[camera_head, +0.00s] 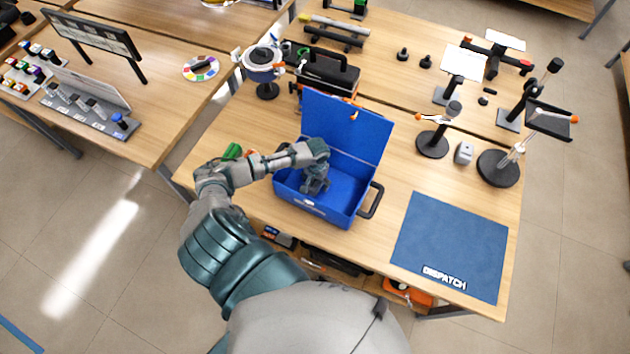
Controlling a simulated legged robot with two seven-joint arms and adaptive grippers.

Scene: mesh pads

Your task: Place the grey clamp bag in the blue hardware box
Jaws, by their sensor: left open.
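The blue hardware box (314,209) stands on the wooden table with its lid (349,126) open and tilted back. My left arm comes in from the left and reaches over the box's left wall. My left gripper (314,188) is open and points down inside the box. I cannot make out a grey clamp bag for certain; the gripper and the box walls hide part of the box floor. A small grey item (464,152) stands on the table right of the box, but I cannot tell what it is. My right gripper is out of view.
A blue dispatch mat (451,246) lies clear at the table's right front. A black toolbox (325,72) stands behind the lid. Black round-based stands (432,144) (499,168) are at the right. A small green item (232,151) is beside my left forearm.

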